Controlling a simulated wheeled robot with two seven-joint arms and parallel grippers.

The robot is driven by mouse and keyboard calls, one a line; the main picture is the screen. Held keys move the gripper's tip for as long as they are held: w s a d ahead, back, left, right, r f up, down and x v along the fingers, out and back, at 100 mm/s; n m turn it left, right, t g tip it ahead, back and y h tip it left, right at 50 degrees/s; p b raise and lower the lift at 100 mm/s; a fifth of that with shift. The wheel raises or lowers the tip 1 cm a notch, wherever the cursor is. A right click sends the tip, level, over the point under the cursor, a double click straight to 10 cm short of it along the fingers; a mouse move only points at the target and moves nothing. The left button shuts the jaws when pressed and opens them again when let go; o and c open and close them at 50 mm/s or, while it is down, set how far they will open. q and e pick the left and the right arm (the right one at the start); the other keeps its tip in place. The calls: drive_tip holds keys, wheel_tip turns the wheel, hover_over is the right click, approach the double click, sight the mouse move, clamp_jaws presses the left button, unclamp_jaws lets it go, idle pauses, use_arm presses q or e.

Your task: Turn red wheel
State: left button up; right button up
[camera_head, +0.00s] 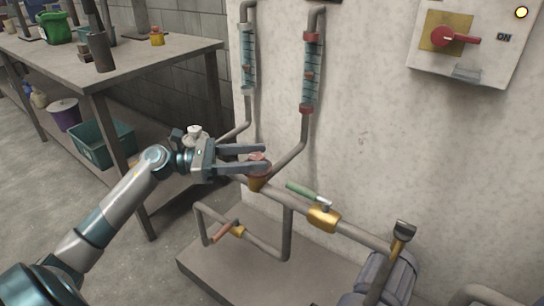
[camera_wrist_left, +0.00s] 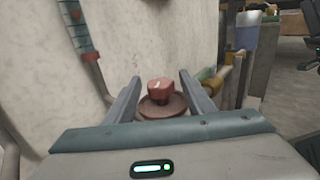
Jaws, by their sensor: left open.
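The red wheel (camera_head: 259,160) sits on a yellow valve body on the pipe, in front of the pale wall in the head view. In the left wrist view the red wheel (camera_wrist_left: 161,102) is a round disc with a raised hub, seen between the two fingers. My left gripper (camera_head: 264,158) is open, with one finger on each side of the wheel in the picture. I cannot tell whether the fingers touch it. The left gripper's fingers also show in the left wrist view (camera_wrist_left: 160,88). My right gripper is not in view.
A green-handled valve (camera_head: 323,215) lies right of the wheel on the same pipe. An orange-handled valve (camera_head: 237,230) is on the lower pipe loop. Two gauge tubes (camera_head: 312,72) run up the wall. A workbench (camera_head: 150,62) stands at left.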

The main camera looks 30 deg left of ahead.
use_arm(q)
drive_tip(key=shift+x, duration=2.4)
drive_tip(key=shift+c, duration=0.3)
drive_tip(key=c, duration=1)
